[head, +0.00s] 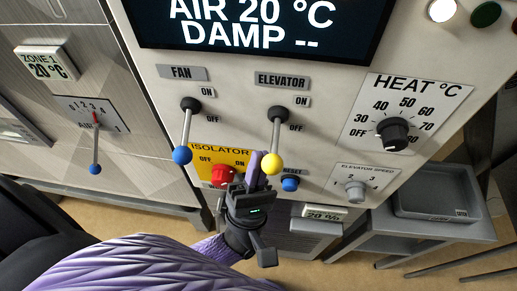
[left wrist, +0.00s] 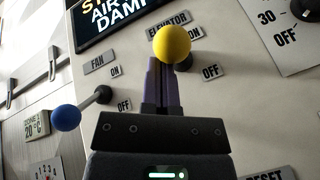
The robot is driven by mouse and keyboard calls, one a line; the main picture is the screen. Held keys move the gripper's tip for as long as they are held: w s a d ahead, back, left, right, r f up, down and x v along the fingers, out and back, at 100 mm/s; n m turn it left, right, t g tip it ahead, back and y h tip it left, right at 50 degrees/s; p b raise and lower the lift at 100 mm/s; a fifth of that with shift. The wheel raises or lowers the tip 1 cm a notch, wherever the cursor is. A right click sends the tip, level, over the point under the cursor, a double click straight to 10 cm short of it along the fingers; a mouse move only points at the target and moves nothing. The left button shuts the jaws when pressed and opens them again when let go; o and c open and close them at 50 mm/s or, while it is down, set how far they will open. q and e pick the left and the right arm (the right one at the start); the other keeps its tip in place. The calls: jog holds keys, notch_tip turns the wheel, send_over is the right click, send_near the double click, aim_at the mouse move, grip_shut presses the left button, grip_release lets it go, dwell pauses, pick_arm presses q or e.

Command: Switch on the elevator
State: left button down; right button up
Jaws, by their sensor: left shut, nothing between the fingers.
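The elevator lever (head: 276,130) sits under the ELEVATOR label and points down, its yellow ball (head: 272,163) below the OFF mark. My left gripper (head: 257,165) is shut and empty, its purple fingertips close to the left of the yellow ball in the head view. In the left wrist view the yellow ball (left wrist: 172,42) appears at the tips of my left gripper (left wrist: 160,65), overlapping them. I cannot tell whether they touch. The lever's shaft is mostly hidden in the left wrist view. My right gripper is not in view.
The fan lever with a blue ball (head: 182,155) hangs down to the left. A red isolator knob (head: 223,175) and a blue reset button (head: 290,184) flank my gripper. The heat dial (head: 392,133) is to the right. A grey tray (head: 440,196) stands at the lower right.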

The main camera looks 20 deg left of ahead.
pick_arm(q)
jog(key=r+n+g+y+p, duration=0.1)
jog(key=g+p, duration=0.1)
jog(key=p, duration=0.1)
jog(key=r+n+g+y+p, duration=0.1)
jog(key=g+p, duration=0.1)
jog(key=p, duration=0.1)
jog(key=s+r+n+g+y+p, duration=0.1)
jog(key=g+p, duration=0.1)
jog(key=p, duration=0.1)
jog(key=shift+d+r, duration=0.2)
jog(key=shift+r, duration=0.2)
jog(key=shift+f, duration=0.1)
